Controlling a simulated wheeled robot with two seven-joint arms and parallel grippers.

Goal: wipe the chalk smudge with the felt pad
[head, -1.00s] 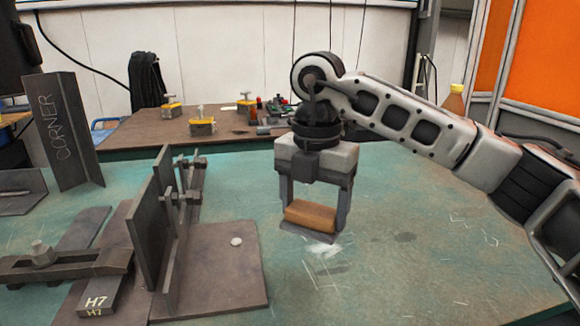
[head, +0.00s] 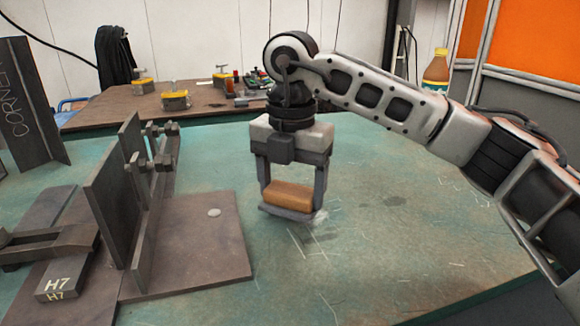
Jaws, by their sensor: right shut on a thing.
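The felt pad (head: 288,213) has an orange-brown wooden handle (head: 290,195) on top and a thin grey base. My right gripper (head: 291,188) is shut on its handle, one finger at each end, pointing down. The pad appears at or very near the green table top; I cannot tell whether it touches. A small pale patch of the chalk smudge (head: 320,216) shows at the pad's right end. The pad hides the area behind it. My left gripper is not in view.
A steel fixture with an upright plate (head: 112,195) and clamps stands left of the pad on a brown base plate (head: 190,270). An H7 block (head: 62,281) lies at the front left. The green table (head: 400,235) right of the pad is clear.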

